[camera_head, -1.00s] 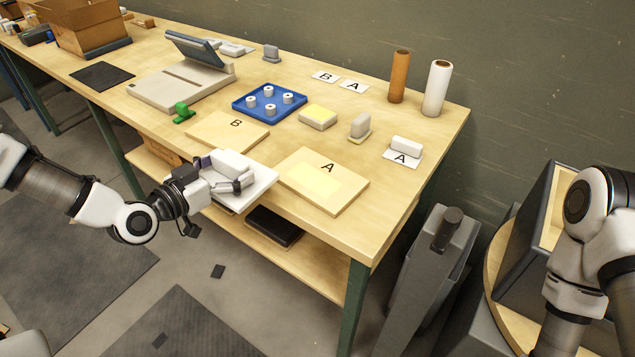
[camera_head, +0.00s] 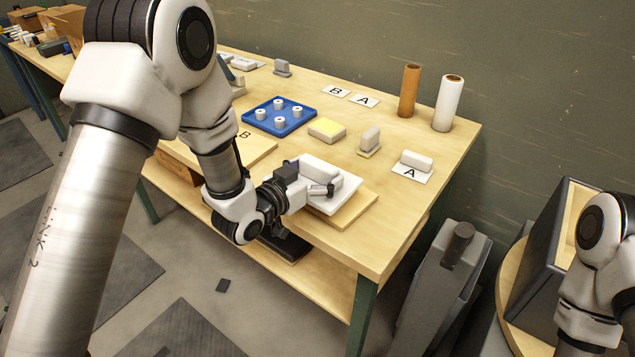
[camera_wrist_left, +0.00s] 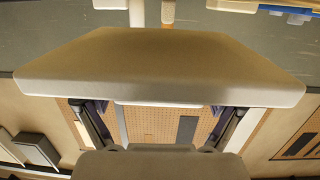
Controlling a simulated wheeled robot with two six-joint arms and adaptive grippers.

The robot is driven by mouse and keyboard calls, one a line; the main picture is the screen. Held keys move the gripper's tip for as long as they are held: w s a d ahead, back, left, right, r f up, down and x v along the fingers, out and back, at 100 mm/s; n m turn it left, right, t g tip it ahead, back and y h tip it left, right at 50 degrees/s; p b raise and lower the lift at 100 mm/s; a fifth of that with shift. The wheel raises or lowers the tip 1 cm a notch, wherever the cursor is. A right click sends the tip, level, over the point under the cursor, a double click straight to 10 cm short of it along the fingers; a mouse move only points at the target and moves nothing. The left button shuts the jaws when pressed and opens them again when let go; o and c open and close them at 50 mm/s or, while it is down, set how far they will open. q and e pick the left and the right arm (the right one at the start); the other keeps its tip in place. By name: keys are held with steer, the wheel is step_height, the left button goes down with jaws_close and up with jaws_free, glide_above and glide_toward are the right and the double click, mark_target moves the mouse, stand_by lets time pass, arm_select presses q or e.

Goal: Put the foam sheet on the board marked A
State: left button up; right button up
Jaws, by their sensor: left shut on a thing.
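My left gripper (camera_head: 318,186) is shut on the foam sheet (camera_head: 349,190), a thick white slab with a rounded white block on its top. In the left wrist view the sheet (camera_wrist_left: 160,65) spans the picture as a wide pale slab. The sheet is over the board marked A (camera_head: 359,211), a pale wooden board near the table's front right. It covers most of the board, and its letter is hidden. Only the board's right and front edges show. I cannot tell whether sheet and board touch. My right gripper is out of view.
Board B (camera_head: 262,149) lies to the left, partly behind my left arm. Two rolls stand at the back right.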

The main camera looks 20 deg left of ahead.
mark_target(317, 183)
arm_select(q)
step_height(317, 183, down, 3)
steer(key=shift+a+f, duration=0.15)
steer(key=o, duration=0.7)
